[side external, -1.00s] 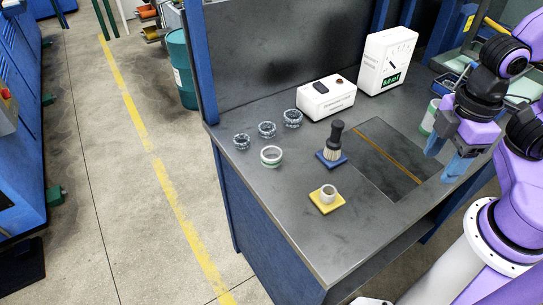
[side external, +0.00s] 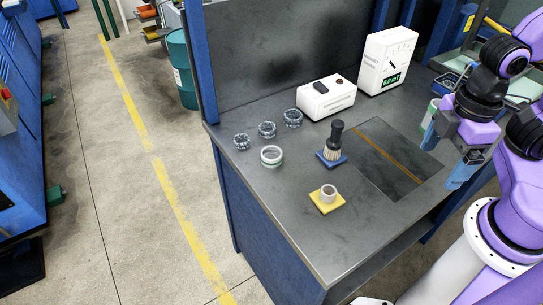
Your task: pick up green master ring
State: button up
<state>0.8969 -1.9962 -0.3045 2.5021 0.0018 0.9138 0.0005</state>
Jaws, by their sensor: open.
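The green master ring (side external: 271,162) looks pale with a green band and lies on the grey bench, in front of several dark metallic rings. My gripper (side external: 440,163) is at the right of the bench, above the dark plate's right end, with its two blue fingers spread apart and nothing between them. It is well to the right of the green master ring and apart from it.
Dark rings (side external: 267,130) sit behind the green one. A brush (side external: 333,143) stands on a blue pad, and a small ring (side external: 328,191) sits on a yellow pad (side external: 327,207). White boxes (side external: 327,98) stand at the back. The front left bench top is clear.

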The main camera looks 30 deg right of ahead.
jog(key=w+a+n+h, duration=0.3)
jog(key=w+a+h, duration=0.1)
jog(key=w+a, duration=0.6)
jog(key=w+a+f+n+t+h, duration=0.2)
jog(key=w+a+f+n+h, duration=0.1)
jog(key=w+a, duration=0.35)
jog(key=w+a+f+n+t+h, duration=0.2)
jog(key=w+a+f, duration=0.2)
jog(key=w+a, duration=0.3)
jog(key=n+t+h, duration=0.2)
jog(key=n+h, duration=0.1)
send_near(276, 151)
jog(key=shift+w+d+f, duration=0.5)
jog(key=shift+d+f, duration=0.1)
jog(key=shift+f, duration=0.15)
jog(key=shift+r+x, duration=0.15)
jog(key=shift+x, duration=1.25)
jog(key=shift+r+x, duration=0.15)
jog(key=shift+x, duration=1.2)
jog(key=shift+s+d, duration=0.1)
jog(key=shift+d, duration=0.05)
jog(key=c, duration=1.2)
